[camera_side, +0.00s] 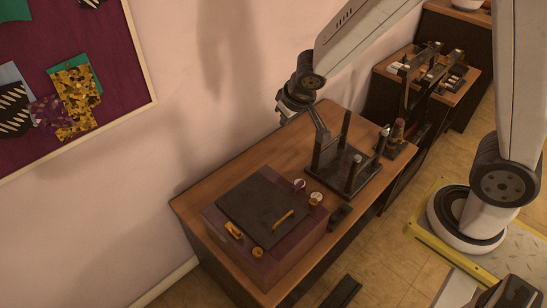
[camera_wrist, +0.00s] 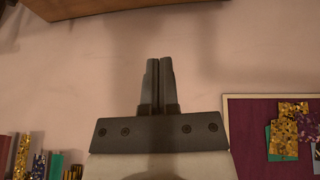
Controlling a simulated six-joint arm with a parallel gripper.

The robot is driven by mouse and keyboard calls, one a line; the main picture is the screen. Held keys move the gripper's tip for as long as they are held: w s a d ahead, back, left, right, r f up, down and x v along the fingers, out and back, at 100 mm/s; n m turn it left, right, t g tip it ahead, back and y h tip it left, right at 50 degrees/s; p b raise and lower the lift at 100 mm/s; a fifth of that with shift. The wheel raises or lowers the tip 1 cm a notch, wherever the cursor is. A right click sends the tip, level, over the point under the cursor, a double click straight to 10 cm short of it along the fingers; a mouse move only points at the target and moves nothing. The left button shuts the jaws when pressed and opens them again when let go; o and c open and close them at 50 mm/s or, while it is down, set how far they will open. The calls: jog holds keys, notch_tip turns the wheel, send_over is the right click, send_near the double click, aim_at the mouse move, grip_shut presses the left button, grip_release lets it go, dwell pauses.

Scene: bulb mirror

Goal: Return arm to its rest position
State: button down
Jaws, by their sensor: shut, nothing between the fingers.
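My gripper (camera_side: 286,108) hangs in the air above the back of the wooden table (camera_side: 190,203) in the side view, near the pale wall. In the wrist view its two dark fingers (camera_wrist: 160,62) are together, with no object between them. They point toward the wall. My arm comes in from the upper right of the side view. The exact gap between my gripper and the wall is hard to tell.
A dark rack with upright posts (camera_side: 345,166) stands below and right of my gripper. A purple box with a dark lid (camera_side: 260,205) sits at the table's front. A pinboard (camera_side: 110,55) hangs on the wall; it also shows in the wrist view (camera_wrist: 245,135).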

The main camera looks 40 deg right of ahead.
jog(key=s+d+g+y, duration=0.1)
jog(key=s+d+g, duration=0.1)
jog(key=s, duration=1.1)
jog(key=shift+d+r, duration=0.2)
jog(key=shift+r, duration=0.1)
